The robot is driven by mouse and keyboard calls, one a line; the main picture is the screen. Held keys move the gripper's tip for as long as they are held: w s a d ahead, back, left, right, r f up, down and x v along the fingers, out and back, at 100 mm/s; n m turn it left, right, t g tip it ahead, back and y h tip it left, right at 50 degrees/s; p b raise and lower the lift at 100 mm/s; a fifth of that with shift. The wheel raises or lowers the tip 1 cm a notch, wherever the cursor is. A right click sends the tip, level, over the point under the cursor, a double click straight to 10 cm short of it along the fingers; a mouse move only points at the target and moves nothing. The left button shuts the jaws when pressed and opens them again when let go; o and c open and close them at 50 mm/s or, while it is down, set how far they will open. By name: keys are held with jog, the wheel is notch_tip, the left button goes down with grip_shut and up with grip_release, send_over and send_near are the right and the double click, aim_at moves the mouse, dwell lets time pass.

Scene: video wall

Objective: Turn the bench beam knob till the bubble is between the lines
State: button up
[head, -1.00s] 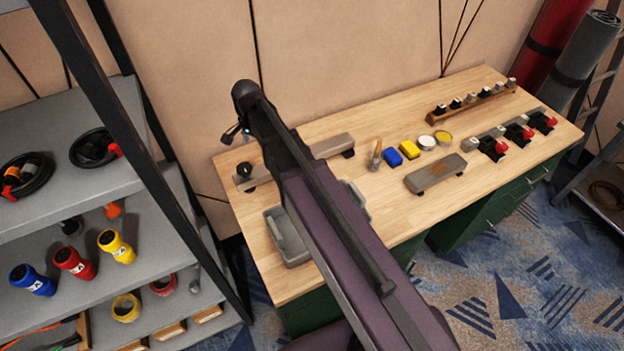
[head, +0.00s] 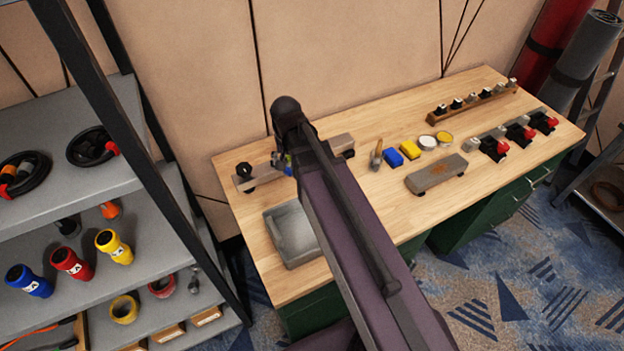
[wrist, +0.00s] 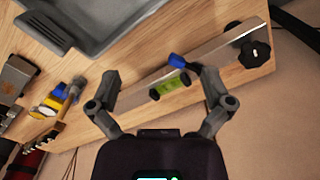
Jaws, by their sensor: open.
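The bench beam (head: 318,149), a grey bar, lies along the back left of the bench; it also shows in the wrist view (wrist: 219,46). Its black knob (head: 244,171) is at its left end, and at upper right in the wrist view (wrist: 255,53). A green level vial (wrist: 170,85) sits at the beam; its bubble and lines are too small to read. A blue piece (wrist: 177,61) is beside the right fingertip. My gripper (wrist: 160,74) is open and empty, its fingers spread either side of the vial, away from the knob.
A grey tray (head: 268,224) stands in front of the beam. A hammer, blue and yellow blocks (head: 409,149), round tins and a grey block (head: 440,178) lie to the right. A shelf rack (head: 45,235) stands left of the bench.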

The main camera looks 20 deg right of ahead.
jog(key=s+d+n, duration=0.4)
jog(key=s, duration=0.3)
jog(key=shift+d+f+b, duration=0.3)
jog(key=shift+f+b, duration=0.1)
jog(key=shift+w, duration=0.1)
jog(key=w+r+m+p, duration=0.2)
jog(key=w+m, duration=0.5)
jog(key=w, duration=0.5)
jog(key=w+r+m+p, duration=0.2)
jog(key=w+m, duration=0.6)
jog(key=w, duration=0.3)
jog(key=shift+w+d+r+p, duration=0.3)
jog(key=shift+w+d, duration=0.1)
jog(key=shift+f, duration=0.2)
notch_tip(320, 180, down, 10)
jog(key=b, duration=1)
jog(key=shift+r, duration=0.15)
jog(key=shift+r, duration=0.25)
